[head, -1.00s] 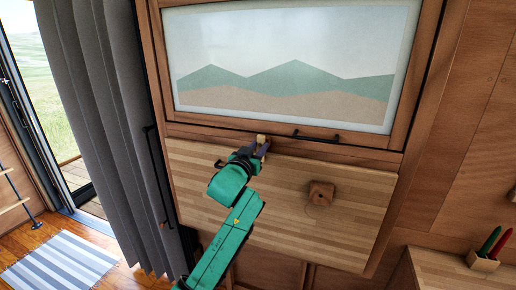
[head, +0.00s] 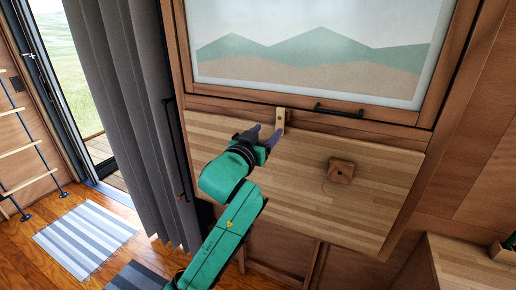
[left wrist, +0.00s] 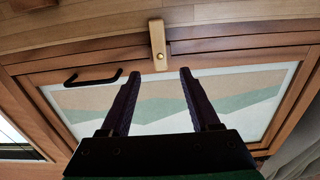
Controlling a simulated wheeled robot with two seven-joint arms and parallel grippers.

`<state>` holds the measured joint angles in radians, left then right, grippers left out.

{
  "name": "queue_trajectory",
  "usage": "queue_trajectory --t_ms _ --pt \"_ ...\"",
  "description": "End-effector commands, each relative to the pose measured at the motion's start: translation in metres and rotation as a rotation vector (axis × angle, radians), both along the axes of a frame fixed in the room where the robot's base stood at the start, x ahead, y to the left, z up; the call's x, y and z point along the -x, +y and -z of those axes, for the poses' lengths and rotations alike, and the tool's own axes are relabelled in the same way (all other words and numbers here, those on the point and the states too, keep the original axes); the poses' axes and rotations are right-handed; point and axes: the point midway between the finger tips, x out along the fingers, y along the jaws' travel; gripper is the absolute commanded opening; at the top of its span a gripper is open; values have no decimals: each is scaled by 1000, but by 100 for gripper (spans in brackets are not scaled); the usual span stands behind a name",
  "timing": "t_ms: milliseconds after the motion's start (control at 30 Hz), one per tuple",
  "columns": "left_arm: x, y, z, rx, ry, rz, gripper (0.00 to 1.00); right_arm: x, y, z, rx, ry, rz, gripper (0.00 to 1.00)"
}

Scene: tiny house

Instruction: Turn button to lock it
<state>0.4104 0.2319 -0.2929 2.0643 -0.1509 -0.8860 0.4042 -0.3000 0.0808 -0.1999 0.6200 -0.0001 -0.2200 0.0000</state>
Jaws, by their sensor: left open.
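The turn button (head: 281,117) is a small light-wood bar on the dark frame rail, standing roughly upright across the seam above the folded wooden board (head: 300,195). It also shows in the left wrist view (left wrist: 157,40), with a small round screw head near its lower end there. My left gripper (head: 266,132) is open, with its dark fingertips close to the button in the head view. In the left wrist view its fingertips (left wrist: 158,73) stand apart on either side of the button's near end. I cannot tell whether they touch it. My right gripper is not in view.
A black handle (head: 339,111) sits on the rail right of the button. A square wooden knob (head: 341,171) sticks out of the board. A grey curtain (head: 125,110) hangs at left, and a striped rug (head: 85,240) lies on the floor. A counter (head: 470,265) is at lower right.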

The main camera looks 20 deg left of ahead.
Motion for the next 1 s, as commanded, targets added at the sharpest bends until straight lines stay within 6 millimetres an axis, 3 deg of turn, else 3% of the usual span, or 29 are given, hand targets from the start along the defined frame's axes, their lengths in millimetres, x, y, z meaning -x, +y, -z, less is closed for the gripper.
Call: queue_trajectory --t_ms 100,233,767,867,967,1000 --pt "32 2 5 0 -1 1 62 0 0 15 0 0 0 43" --pt "52 3 2 1 0 1 62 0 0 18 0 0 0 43" --pt "54 4 6 -2 12 -1 62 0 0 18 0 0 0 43" --pt "37 7 42 -18 81 -7 62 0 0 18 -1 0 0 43" --pt "13 13 119 -49 215 -15 62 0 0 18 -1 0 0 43" --pt "7 16 157 -61 277 -16 62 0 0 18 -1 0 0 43"
